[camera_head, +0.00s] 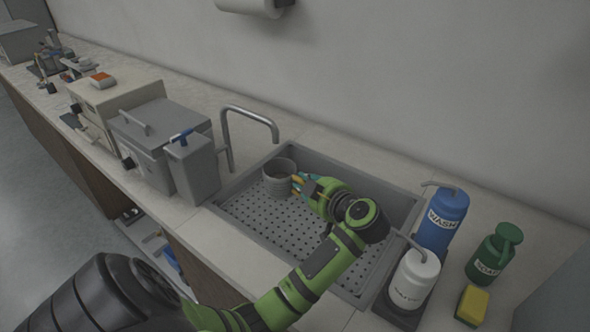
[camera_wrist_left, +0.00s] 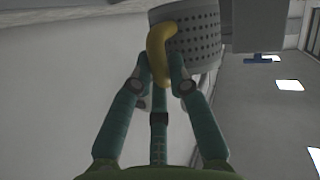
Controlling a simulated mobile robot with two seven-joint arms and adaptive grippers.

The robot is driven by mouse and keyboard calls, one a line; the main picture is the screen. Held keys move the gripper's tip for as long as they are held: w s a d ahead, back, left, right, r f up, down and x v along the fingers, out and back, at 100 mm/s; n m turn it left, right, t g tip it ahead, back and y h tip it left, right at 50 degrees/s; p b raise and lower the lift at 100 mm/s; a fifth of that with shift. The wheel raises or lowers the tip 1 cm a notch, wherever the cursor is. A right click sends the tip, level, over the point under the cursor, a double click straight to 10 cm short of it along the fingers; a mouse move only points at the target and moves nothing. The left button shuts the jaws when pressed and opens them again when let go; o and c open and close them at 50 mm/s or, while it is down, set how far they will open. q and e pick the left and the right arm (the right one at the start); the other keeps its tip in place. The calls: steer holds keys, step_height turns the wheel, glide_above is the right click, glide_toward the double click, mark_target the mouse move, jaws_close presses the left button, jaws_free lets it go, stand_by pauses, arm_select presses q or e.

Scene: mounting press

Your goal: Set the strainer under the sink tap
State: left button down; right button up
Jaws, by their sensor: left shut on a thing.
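The strainer (camera_head: 279,179) is a grey perforated cup with a yellow handle (camera_wrist_left: 158,50). It is over the left back part of the sink (camera_head: 246,203), near the tap (camera_head: 251,113); I cannot tell whether it touches the sink's perforated floor. My left gripper (camera_head: 300,184) is shut on the strainer's handle, to the right of the cup. In the left wrist view the strainer (camera_wrist_left: 196,37) is beyond the gripper's fingers (camera_wrist_left: 160,75), which close around the handle. My right gripper is not in view.
A grey lidded box (camera_head: 160,133) and a narrow grey container (camera_head: 193,168) stand left of the sink. A blue wash bottle (camera_head: 443,222), a white bottle (camera_head: 413,280), a green bottle (camera_head: 493,255) and a yellow sponge (camera_head: 471,305) stand on the right. The sink's middle is clear.

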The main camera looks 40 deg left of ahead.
mark_target(297, 194)
arm_select(q)
steer(key=shift+s+a+f, duration=0.1)
steer(key=shift+a+f, duration=0.35)
steer(key=shift+a, duration=0.2)
steer(key=shift+s+a+f, duration=0.1)
steer(key=shift+a+f, duration=0.3)
steer(key=shift+a, duration=0.2)
steer(key=shift+f, duration=1.9)
steer(key=shift+f, duration=0.1)
steer(key=shift+f, duration=0.5)
steer(key=c, duration=1.2)
jaws_free()
steer(key=shift+r, duration=0.1)
steer(key=shift+r, duration=0.35)
steer(key=v, duration=0.7)
steer(key=shift+s+d+r, duration=0.1)
steer(key=shift+d+r, duration=0.15)
steer(key=shift+d, duration=0.05)
